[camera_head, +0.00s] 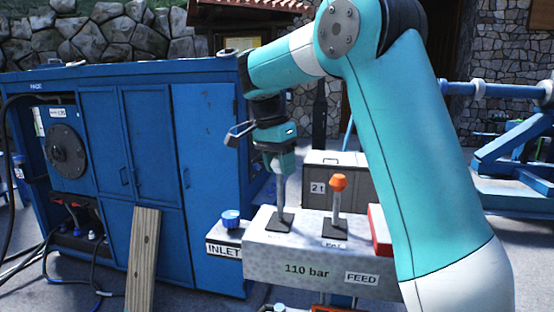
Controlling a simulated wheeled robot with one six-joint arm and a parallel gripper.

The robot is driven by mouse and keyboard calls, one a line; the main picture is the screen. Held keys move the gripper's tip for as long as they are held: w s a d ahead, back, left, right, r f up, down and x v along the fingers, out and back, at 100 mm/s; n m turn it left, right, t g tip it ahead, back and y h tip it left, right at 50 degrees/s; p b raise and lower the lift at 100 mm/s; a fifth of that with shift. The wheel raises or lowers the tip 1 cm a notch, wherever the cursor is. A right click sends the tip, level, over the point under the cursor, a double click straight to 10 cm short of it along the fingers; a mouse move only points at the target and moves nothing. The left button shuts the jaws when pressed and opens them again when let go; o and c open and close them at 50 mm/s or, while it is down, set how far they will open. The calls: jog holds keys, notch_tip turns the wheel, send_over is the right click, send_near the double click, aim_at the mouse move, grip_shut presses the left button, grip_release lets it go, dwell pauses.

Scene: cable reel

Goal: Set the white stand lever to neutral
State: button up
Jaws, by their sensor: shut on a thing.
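The white stand lever (281,217) stands on a dark base plate on top of the grey valve block (268,251). Only its lower shaft shows; its top is hidden by my gripper. My gripper (280,177) points down from above and is shut on the top of this lever. The lever looks nearly upright, with perhaps a slight tilt; its exact setting is hard to tell. A second lever with an orange knob (338,183) stands to the right, apart from my gripper.
A blue cap (231,218) sits above the INLET label on the left. A red block (380,230) is at the right end of the valve block. A large blue cabinet (205,150) stands left, with a wooden plank (142,262) against it. A grey 2 t box (345,160) is behind.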

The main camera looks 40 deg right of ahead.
jog(key=shift+w+d+r, duration=0.1)
jog(key=shift+w+d, duration=0.4)
jog(key=shift+d, duration=0.1)
jog(key=o, duration=1.3)
jog(key=r+p, duration=0.3)
jog(key=r, duration=0.1)
jog(key=w+a+r+p, duration=0.1)
jog(key=r+p, duration=0.2)
jog(key=r, duration=0.1)
jog(key=r+p, duration=0.3)
jog(key=shift+w+a+r+p, duration=0.3)
jog(key=shift+r+p, duration=0.1)
